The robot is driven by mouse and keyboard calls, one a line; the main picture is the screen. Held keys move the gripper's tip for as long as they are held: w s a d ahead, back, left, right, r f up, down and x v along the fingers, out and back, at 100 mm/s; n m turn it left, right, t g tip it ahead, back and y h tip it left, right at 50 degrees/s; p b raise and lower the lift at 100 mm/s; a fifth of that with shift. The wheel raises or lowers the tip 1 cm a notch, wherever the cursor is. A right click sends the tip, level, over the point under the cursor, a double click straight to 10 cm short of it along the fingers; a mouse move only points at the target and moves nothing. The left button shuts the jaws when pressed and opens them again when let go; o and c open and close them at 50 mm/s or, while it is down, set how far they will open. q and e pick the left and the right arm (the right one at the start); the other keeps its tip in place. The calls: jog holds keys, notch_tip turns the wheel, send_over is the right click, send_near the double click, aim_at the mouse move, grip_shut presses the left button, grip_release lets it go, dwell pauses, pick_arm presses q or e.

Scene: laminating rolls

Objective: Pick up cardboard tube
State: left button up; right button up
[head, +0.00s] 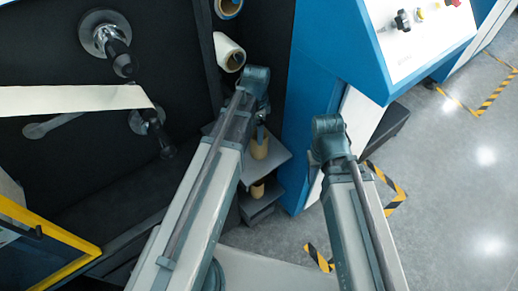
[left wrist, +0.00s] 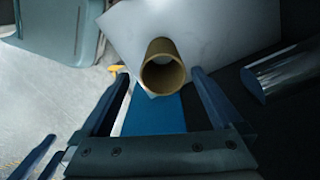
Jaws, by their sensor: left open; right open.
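A brown cardboard tube (head: 259,147) stands upright on a small grey shelf in the head view, partly hidden by my left arm. In the left wrist view the open end of the tube (left wrist: 162,60) faces the camera, against a pale grey surface. My left gripper (left wrist: 159,74) is open, with one finger on each side of the tube in that picture. A gap shows between tube and fingers, and nothing is gripped. In the head view the left gripper (head: 261,122) is mostly hidden, just above the tube. My right gripper (head: 312,157) is open and empty, right of the shelf.
A second brown tube (head: 257,190) sits on a lower shelf. A blue and white machine cabinet (head: 312,75) stands close on the right. A pale web (head: 75,99) crosses at left. Grey floor (head: 450,190) is open at right.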

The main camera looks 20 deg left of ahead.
aim_at(258, 153)
pick_arm(q)
notch_tip(258, 153, down, 4)
jog(key=b, duration=0.3)
jog(key=f+b, duration=0.5)
jog(key=shift+w+d+f, duration=0.2)
jog(key=shift+w+d, duration=0.15)
jog(key=shift+r, duration=0.1)
jog(key=shift+c, duration=0.3)
jog(key=c, duration=1.2)
jog(key=shift+o, duration=0.2)
